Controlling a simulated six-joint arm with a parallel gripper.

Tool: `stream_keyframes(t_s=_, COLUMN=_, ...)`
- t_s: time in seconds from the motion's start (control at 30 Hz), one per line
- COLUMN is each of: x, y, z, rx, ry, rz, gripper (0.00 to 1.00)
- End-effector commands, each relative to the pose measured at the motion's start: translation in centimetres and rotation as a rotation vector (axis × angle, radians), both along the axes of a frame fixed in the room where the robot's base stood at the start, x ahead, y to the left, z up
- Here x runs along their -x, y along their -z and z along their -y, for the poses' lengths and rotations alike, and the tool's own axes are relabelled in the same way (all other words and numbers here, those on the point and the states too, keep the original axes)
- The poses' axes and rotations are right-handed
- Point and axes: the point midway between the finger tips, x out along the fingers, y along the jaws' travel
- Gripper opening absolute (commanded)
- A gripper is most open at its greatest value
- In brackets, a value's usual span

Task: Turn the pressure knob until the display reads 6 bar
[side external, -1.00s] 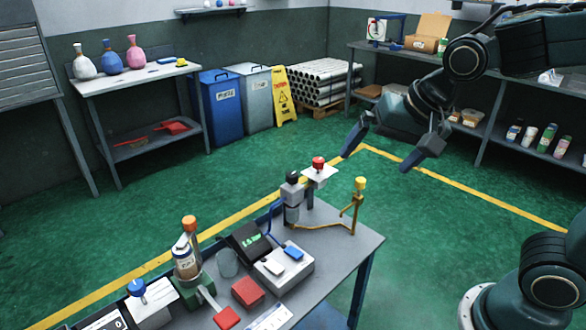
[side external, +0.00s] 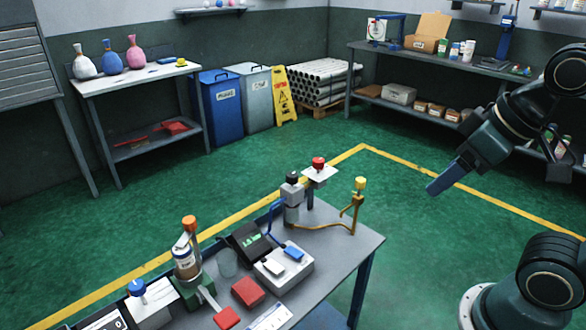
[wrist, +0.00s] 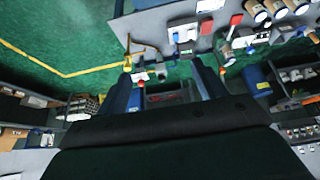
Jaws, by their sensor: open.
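A grey regulator body (side external: 292,200) with a black knob (side external: 292,177) on top stands at the far end of the bench, and a blue hose runs from it. A dark box with a lit green display (side external: 251,239) sits nearby; its digits are too small to read. A red knob (side external: 318,163) on a white plate and a yellow knob (side external: 360,184) on a brass pipe stand near the regulator. Which knob sets pressure is not labelled legibly. My gripper (side external: 497,182) is open and empty, to the right of the bench and apart from every knob. Its fingers also show in the wrist view (wrist: 164,82).
The bench (side external: 335,243) also holds a grey box with white and blue rockers, a red block (side external: 248,291), an orange-capped bottle (side external: 186,258) and a blue knob (side external: 136,287). Green floor (side external: 400,225) lies open between the bench and my arm. Shelves line the back right wall.

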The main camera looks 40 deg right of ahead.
Motion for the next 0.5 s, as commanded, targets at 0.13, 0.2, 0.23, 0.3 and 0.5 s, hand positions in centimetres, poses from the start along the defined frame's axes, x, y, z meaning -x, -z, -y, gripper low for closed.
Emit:
stream_keyframes(t_s=0.13, x=-0.9, y=-0.7, z=0.0, rx=0.010, ry=-0.016, rz=-0.013, gripper=0.54)
stream_keyframes(t_s=0.2, x=-1.6, y=-1.2, z=0.1, rx=0.019, ry=-0.033, rz=-0.024, gripper=0.54)
stream_keyframes(t_s=0.23, x=-2.0, y=-1.5, z=0.1, rx=0.023, ry=-0.041, rz=-0.027, gripper=0.54)
stream_keyframes(t_s=0.3, x=-3.1, y=-2.1, z=0.1, rx=0.035, ry=-0.064, rz=-0.041, gripper=0.54)
stream_keyframes(t_s=0.5, x=-6.9, y=-4.1, z=0.3, rx=0.076, ry=-0.145, rz=-0.089, gripper=0.54)
